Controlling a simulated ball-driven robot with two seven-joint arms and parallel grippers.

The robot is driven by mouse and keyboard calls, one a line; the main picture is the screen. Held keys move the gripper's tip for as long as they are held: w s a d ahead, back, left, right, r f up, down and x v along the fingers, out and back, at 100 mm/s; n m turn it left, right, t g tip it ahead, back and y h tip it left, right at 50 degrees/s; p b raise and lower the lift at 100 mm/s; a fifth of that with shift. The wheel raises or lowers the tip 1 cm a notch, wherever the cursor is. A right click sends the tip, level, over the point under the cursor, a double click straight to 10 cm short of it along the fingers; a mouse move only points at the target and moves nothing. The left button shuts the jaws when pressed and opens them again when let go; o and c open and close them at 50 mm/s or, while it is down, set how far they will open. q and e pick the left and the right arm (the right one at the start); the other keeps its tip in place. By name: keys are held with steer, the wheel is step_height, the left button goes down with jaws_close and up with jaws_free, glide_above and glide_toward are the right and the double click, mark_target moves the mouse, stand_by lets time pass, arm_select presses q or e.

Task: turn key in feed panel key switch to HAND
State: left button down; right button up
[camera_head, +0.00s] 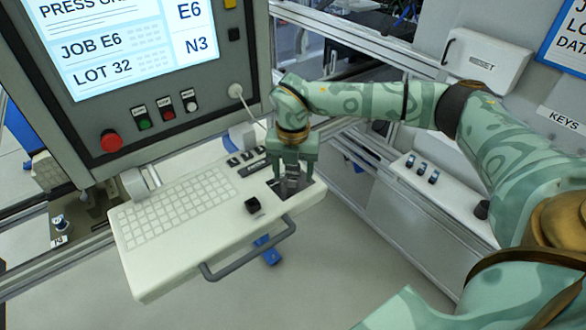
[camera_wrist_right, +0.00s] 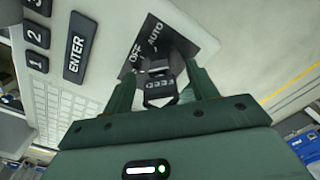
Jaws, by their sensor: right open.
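The feed panel key switch sits on a dark plate (camera_wrist_right: 185,42) at the right end of the light keyboard panel. In the right wrist view the plate carries the words OFF and AUTO; the HAND mark is not visible. A dark key with a tag lettered FEED (camera_wrist_right: 160,86) is at the switch. My right gripper (camera_wrist_right: 161,70) is open, its two green fingers on either side of the key with gaps showing. In the head view the right gripper (camera_head: 290,184) points down over the plate and hides most of the switch. My left gripper is in neither view.
The keyboard panel (camera_head: 148,264) has a black knob (camera_head: 253,205) and a grey front handle (camera_head: 250,257). A screen console (camera_head: 200,112) with a red button (camera_head: 111,140) stands behind left. A white ledge (camera_head: 440,196) with small items and a KEYS label (camera_head: 565,120) are right.

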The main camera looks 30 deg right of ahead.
steer(key=shift+f, duration=0.2)
steer(key=c, duration=1)
steer(key=shift+r+n+p, duration=0.15)
steer(key=shift+n+p, duration=0.6)
steer(key=shift+n, duration=0.45)
steer(key=shift+c, duration=0.2)
steer(key=n+p, duration=0.2)
steer(key=n, duration=0.3)
steer(key=shift+a+n, duration=0.15)
steer(key=shift+n, duration=0.15)
steer(key=shift+n+p, duration=0.55)
steer(key=shift+n, duration=0.55)
